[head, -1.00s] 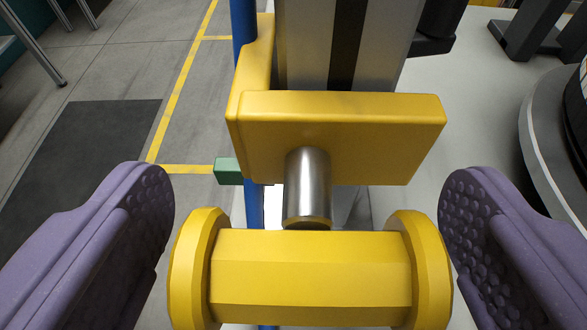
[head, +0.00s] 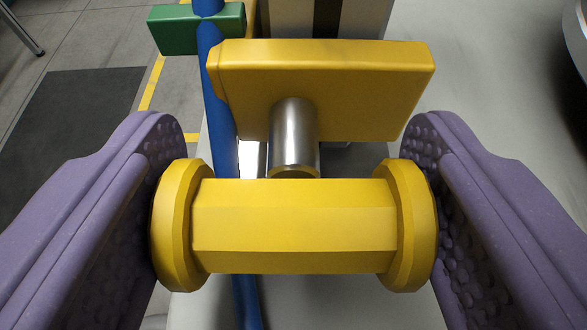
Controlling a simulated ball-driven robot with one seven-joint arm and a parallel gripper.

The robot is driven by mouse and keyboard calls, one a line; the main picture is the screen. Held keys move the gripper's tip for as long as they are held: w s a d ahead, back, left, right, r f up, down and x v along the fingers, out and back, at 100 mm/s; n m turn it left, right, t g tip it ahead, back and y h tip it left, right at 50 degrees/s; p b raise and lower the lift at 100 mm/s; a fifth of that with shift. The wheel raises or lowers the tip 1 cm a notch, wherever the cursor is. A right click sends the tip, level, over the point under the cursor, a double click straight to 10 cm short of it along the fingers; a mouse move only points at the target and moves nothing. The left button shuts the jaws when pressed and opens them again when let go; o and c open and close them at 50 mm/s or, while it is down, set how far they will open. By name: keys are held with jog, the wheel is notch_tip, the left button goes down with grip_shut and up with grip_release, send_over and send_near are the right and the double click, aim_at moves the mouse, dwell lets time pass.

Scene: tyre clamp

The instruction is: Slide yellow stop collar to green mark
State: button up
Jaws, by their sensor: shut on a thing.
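The yellow stop collar (head: 325,85) shows as a block around a grey upright column (head: 365,18), with a short metal stem (head: 294,135) leading to a yellow handle with flanged ends (head: 295,226). My gripper (head: 295,215) is shut on this handle, one purple textured pad against each flange. The green mark (head: 178,30) is a small block on the blue rod (head: 243,280) at the upper left.
A pale base surface (head: 480,80) spreads at the right, with part of a round dark-rimmed object (head: 577,45) at the upper right edge. The grey floor with a dark mat (head: 75,110) and yellow lines lies at the left.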

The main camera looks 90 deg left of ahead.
jog(key=o, duration=1.4)
jog(key=p+v, duration=0.3)
jog(key=v, duration=0.3)
jog(key=shift+d+r, duration=0.25)
jog(key=shift+s+d+r, duration=0.1)
jog(key=shift+d, duration=0.5)
